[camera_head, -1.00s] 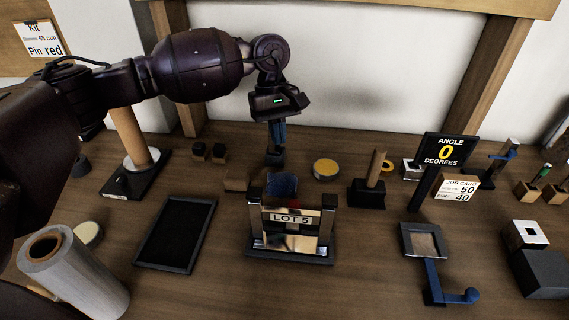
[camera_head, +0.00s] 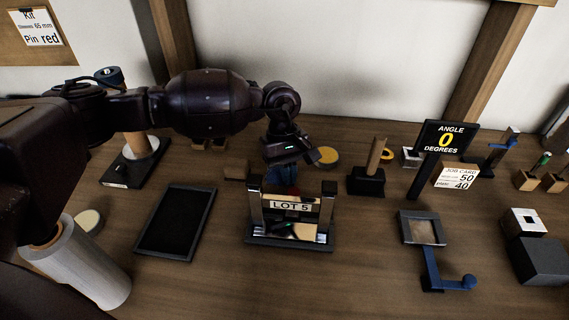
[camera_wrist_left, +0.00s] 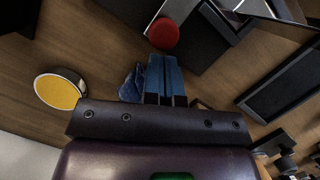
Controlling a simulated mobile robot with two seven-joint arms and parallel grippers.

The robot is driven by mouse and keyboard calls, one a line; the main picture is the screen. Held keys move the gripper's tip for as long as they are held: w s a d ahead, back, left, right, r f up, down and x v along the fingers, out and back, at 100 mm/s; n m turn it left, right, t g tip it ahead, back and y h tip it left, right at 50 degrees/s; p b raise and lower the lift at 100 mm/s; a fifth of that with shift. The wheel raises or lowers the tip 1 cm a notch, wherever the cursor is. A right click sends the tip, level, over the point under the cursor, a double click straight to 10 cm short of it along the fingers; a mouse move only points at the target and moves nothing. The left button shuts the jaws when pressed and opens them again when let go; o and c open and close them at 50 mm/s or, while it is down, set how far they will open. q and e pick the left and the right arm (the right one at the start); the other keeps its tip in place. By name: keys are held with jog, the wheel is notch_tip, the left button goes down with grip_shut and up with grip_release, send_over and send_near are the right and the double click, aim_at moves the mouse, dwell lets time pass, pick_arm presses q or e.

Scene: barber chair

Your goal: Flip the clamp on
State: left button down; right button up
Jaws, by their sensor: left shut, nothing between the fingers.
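My left gripper (camera_head: 283,174) is shut and empty, pointing down just behind the LOT 5 stand (camera_head: 288,239), a dark base with two upright posts and shiny plates. In the left wrist view, its blue fingers (camera_wrist_left: 165,78) are together. A red round knob (camera_wrist_left: 164,33) shows just beyond the fingertips, at the stand. A dark blue piece (camera_wrist_left: 132,84) is beside the fingers. I cannot tell which part is the clamp, or whether the fingers touch the knob. The stand partly hides the fingertips in the head view. My right gripper is not in view.
A black tray (camera_head: 176,224) lies left of the stand. A yellow-topped tin (camera_head: 328,156) and a block with a wooden peg (camera_head: 368,179) stand behind and right. A square plate with a blue crank (camera_head: 432,262) lies at front right. A paper roll (camera_head: 82,266) stands front left.

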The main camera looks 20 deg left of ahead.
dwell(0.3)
pick_arm(q)
jog(key=s, duration=0.2)
jog(key=s+d+p, duration=0.1)
jog(key=shift+s+r, duration=0.15)
jog(key=shift+s, duration=0.2)
jog(key=shift+s+d, duration=0.1)
jog(key=shift+s, duration=0.15)
jog(key=shift+w+f, duration=0.1)
jog(key=shift+f, duration=0.15)
jog(key=shift+r, duration=0.1)
jog(key=p+v, duration=0.1)
jog(key=v, duration=0.9)
jog(key=shift+r, duration=0.4)
